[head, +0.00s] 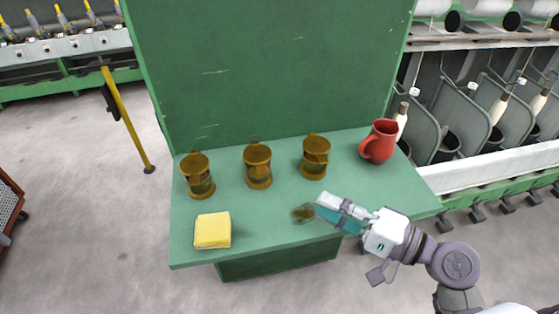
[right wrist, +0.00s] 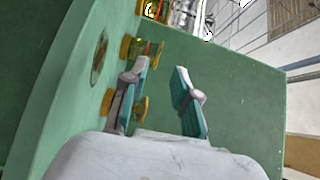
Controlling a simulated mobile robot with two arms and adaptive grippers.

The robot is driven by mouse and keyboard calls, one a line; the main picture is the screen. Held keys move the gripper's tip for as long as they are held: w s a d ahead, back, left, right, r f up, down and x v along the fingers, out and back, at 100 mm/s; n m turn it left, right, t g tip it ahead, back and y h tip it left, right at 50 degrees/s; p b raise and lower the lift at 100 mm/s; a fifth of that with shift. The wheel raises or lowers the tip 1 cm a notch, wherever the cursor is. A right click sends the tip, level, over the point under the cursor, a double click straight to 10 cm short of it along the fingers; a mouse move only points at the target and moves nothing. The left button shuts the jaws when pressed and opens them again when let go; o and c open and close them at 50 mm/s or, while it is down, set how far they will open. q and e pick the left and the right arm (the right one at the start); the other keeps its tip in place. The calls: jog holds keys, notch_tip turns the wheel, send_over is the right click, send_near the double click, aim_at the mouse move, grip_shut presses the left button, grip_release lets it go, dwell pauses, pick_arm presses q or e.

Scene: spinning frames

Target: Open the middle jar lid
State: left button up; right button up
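Three amber jars stand upright in a row on the green table: the left jar (head: 197,176), the middle jar (head: 257,166) and the right jar (head: 314,158). Each has a small tab at the back of its rim; I cannot tell how the middle lid sits. My right gripper (head: 322,205) is over the table's front right part, to the right and in front of the middle jar, apart from it. In the right wrist view the gripper (right wrist: 160,82) is open and empty, with amber jars partly hidden behind one finger. My left gripper is not in view.
A red pitcher (head: 379,141) stands right of the jars. A yellow block (head: 212,230) lies at the table's front left. A brown patch (head: 303,213) is on the table by my right fingertips. A tall green panel (head: 265,70) rises behind the table (head: 270,225).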

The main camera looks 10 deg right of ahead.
aim_at(258, 157)
jog(key=shift+w+d+r+p, duration=0.1)
jog(key=shift+w+d+p, duration=0.1)
jog(key=shift+w, duration=0.45)
jog(key=shift+w+d+p, duration=0.2)
jog(key=shift+w, duration=0.4)
jog(key=a, duration=0.1)
jog(key=w+a+p, duration=0.1)
jog(key=a, duration=0.1)
jog(key=shift+w+a+r, duration=0.15)
jog(key=shift+a+r, duration=0.05)
jog(key=shift+r, duration=0.2)
jog(key=p+x, duration=0.2)
jog(key=x, duration=0.3)
jog(key=shift+w+a, duration=0.15)
jog(key=shift+w, duration=0.05)
jog(key=p+x, duration=0.1)
jog(key=x, duration=0.2)
jog(key=shift+w+a+f, duration=0.1)
jog(key=shift+a+f, duration=0.1)
jog(key=shift+f, duration=0.05)
jog(key=shift+w, duration=0.1)
grip_shut()
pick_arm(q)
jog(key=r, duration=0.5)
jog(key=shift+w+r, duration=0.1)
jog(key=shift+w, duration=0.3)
